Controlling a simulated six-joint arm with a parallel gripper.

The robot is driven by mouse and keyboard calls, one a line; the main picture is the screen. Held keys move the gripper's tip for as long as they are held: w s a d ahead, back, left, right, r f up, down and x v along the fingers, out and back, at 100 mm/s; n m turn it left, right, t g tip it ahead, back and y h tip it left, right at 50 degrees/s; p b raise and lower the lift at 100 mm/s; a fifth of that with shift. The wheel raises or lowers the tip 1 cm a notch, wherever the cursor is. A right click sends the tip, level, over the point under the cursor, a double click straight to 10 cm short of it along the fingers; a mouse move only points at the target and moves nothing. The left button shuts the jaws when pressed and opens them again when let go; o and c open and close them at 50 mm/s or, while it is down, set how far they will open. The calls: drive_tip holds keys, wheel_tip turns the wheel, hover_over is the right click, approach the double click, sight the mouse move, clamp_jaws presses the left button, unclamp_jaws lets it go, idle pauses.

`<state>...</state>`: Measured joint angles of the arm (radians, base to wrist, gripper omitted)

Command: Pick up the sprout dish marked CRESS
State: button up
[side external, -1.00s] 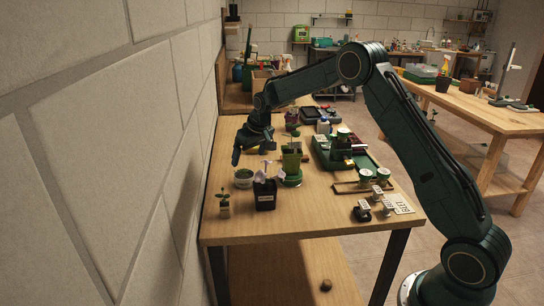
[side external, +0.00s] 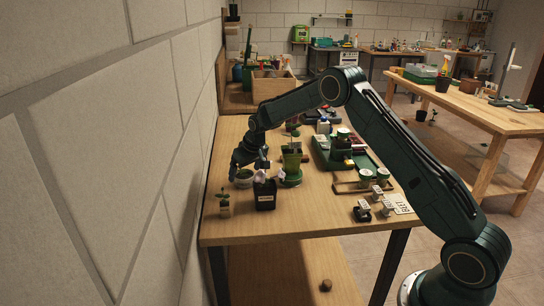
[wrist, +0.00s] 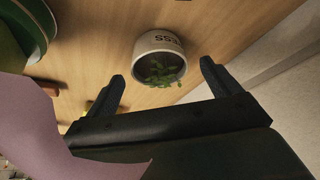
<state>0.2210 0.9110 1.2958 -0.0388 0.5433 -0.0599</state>
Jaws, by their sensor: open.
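The sprout dish (wrist: 157,44) is a small pale round pot with green sprouts. In the wrist view its side shows the dark letters "ESS"; the rest of the word is turned out of sight. In the side view the dish (side external: 243,182) stands on the wooden table near the wall, partly hidden by my gripper (side external: 248,163) just above it. In the wrist view my gripper (wrist: 162,75) is open and empty. The dish appears between and just past the two fingertips, with no visible contact.
A black labelled pot (side external: 265,200) with pale pink flowers stands close in front; a pink petal (wrist: 60,130) fills the lower left of the wrist view. A green pot (side external: 291,162) stands to the right, a small seedling block (side external: 224,208) to the left. The wall is close on the left.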

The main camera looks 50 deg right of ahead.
drive_tip(key=shift+x, duration=1.35)
drive_tip(key=shift+c, duration=0.2)
drive_tip(key=c, duration=1.1)
